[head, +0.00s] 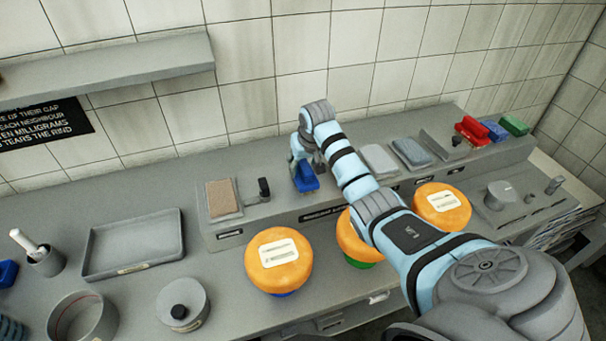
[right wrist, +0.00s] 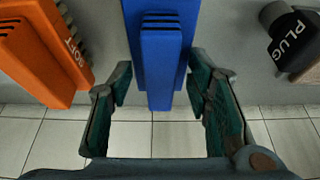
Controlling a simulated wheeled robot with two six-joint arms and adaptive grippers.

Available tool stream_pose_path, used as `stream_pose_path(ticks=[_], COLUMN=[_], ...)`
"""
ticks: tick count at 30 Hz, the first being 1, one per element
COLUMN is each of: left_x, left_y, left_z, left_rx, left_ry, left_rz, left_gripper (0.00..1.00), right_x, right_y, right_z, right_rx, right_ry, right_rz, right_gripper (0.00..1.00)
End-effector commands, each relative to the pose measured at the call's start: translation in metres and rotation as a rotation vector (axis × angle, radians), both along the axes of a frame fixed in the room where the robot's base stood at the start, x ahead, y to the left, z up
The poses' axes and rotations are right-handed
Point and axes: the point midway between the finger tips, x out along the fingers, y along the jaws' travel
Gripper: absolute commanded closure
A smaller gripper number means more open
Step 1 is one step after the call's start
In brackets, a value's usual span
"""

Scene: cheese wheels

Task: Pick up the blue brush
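The blue brush (head: 306,178) is at the back shelf of the counter in the head view, below my right gripper (head: 304,155). In the right wrist view the blue brush (right wrist: 161,50) fills the middle, and the fingers of my right gripper (right wrist: 160,88) stand apart on either side of its lower end. A narrow gap shows beside the brush, so the fingers look open around it. My left gripper is not in view.
Orange cheese wheels (head: 279,260) stand in front on the counter. A grey tray (head: 172,265) is at left.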

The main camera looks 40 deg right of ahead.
Motion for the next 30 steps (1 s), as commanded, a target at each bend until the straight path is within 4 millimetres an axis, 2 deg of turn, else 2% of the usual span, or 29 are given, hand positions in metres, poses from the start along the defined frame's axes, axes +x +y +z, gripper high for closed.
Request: stream_pose_path(ticks=[1, 8, 20, 23, 25, 30], left_x=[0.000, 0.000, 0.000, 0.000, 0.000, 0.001], left_y=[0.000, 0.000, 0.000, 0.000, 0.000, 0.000], left_z=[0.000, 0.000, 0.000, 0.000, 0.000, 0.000], left_rx=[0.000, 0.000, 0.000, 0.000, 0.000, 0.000], left_ry=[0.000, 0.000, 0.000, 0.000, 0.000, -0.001], left_rz=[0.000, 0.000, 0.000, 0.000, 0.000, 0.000], left_gripper=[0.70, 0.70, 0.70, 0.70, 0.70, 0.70], right_x=[0.000, 0.000, 0.001, 0.003, 0.005, 0.010], right_y=[0.000, 0.000, 0.001, 0.003, 0.005, 0.011], right_z=[0.000, -0.001, 0.006, 0.020, 0.037, 0.102], right_rx=[0.000, 0.001, 0.000, 0.000, -0.001, 0.000], right_ry=[0.001, 0.002, 0.000, -0.002, -0.005, -0.008], right_rz=[0.000, 0.000, 0.001, 0.004, 0.010, 0.020], right_gripper=[0.63, 1.00, 1.00, 1.00, 1.00, 1.00])
